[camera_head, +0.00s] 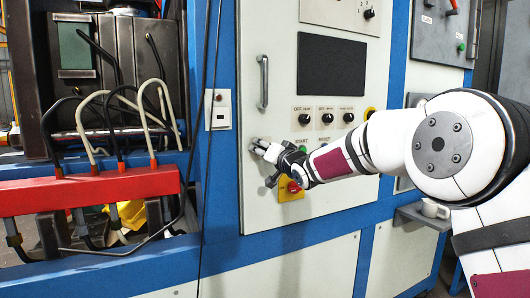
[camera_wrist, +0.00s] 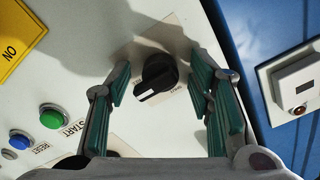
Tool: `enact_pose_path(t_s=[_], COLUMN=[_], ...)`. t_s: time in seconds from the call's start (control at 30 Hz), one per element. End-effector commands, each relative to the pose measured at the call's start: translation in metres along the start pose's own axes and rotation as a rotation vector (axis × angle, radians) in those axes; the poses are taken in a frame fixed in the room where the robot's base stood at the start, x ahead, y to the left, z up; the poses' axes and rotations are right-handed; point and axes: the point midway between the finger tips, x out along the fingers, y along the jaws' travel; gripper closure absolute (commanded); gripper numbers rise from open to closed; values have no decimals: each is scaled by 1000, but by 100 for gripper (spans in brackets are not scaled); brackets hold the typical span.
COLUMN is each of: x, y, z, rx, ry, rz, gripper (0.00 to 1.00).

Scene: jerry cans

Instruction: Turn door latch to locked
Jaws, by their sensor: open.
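The door latch (camera_wrist: 157,78) is a round black knob with a raised grip and a white pointer line. It sits on a pale label plate on the cabinet door (camera_head: 270,210), near the door's left edge in the head view. My gripper (camera_wrist: 160,70) is open, with one green-padded finger on each side of the knob and a visible gap to both. In the head view my gripper (camera_head: 264,150) is at the door and largely hides the latch.
A vertical door handle (camera_head: 263,82) is above the latch. Black selector knobs (camera_head: 326,118) and a red emergency button (camera_head: 293,187) on yellow are to the right. A green START button (camera_wrist: 52,116) is nearby. A white switch box (camera_head: 218,109) is on the blue frame; dark cables hang left.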

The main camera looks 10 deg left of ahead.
Motion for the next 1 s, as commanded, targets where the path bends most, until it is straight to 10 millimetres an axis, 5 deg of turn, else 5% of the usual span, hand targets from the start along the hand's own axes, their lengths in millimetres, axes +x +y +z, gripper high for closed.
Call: enact_pose_path(t_s=[0.17, 0.4, 1.0], x=[0, 0, 0], y=[0, 0, 0], z=[0, -1, -1], rx=[0, -1, -187], ry=[0, 1, 5], rz=[0, -1, -3], gripper=[52, 100, 100])
